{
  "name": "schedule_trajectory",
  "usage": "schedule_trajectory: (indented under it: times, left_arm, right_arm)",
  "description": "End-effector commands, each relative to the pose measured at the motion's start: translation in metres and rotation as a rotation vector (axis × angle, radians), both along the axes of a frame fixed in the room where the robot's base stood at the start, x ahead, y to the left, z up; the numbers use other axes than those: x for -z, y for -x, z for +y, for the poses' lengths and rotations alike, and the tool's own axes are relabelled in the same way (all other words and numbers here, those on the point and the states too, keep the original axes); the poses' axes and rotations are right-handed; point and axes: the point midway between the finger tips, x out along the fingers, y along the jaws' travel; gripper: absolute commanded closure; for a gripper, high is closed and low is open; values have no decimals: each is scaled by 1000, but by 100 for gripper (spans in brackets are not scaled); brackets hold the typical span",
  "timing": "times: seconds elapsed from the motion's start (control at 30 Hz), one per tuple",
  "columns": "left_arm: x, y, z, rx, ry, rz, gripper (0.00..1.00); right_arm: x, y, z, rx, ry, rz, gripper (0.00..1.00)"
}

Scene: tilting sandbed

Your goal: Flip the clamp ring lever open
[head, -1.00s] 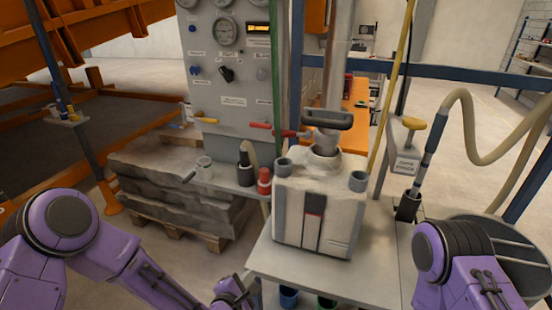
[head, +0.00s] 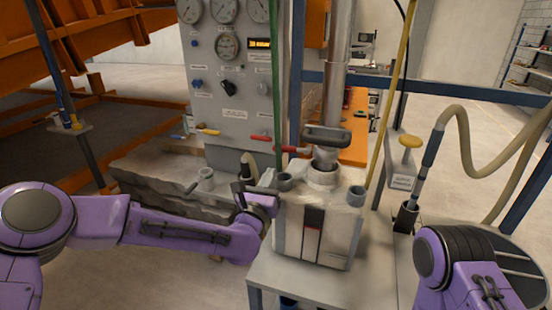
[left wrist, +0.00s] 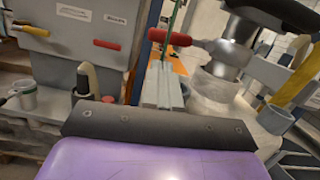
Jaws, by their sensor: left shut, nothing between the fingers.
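The clamp lever has a red grip (head: 290,149) and a grey shaft reaching the metal neck (head: 325,158) on top of the pale box-shaped vessel (head: 345,230). In the left wrist view the red grip (left wrist: 168,38) points left, its shaft roughly level. My left gripper (head: 266,188) is shut and empty at the vessel's upper left, below and left of the red grip. In the left wrist view its fingers (left wrist: 164,86) are together, apart from the grip. My right arm shows at lower right, its gripper out of frame.
A gauge panel (head: 228,90) with another red handle (head: 261,138) and a yellow handle (head: 208,132) stands behind. A green pole (head: 277,75) rises close to the lever. A dark bar (head: 326,135) sits above the neck. A beige hose (head: 485,130) hangs at right.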

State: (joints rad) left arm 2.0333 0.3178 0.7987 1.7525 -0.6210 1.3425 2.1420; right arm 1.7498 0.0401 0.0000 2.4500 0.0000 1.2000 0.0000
Motion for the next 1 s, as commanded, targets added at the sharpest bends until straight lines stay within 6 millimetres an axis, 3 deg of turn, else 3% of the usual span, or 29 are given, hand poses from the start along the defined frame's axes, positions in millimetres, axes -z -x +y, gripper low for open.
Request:
schedule_trajectory:
  times: [0.03, 0.2, 0.4, 1.0]
  left_arm:
    - [-7, -10, -4, -1, -1, 0, 100]
    - [-12, -39, -13, 0, -2, 2, 100]
    - [-13, -57, -18, 0, -1, 2, 100]
    - [-14, -59, -17, -1, -36, -11, 100]
  right_arm:
    - [-11, 0, 0, 0, 0, 0, 100]
    - [-25, 0, 0, 0, 0, 0, 100]
    - [-31, 0, 0, 0, 0, 0, 100]
    - [-25, 0, 0, 0, 0, 0, 100]
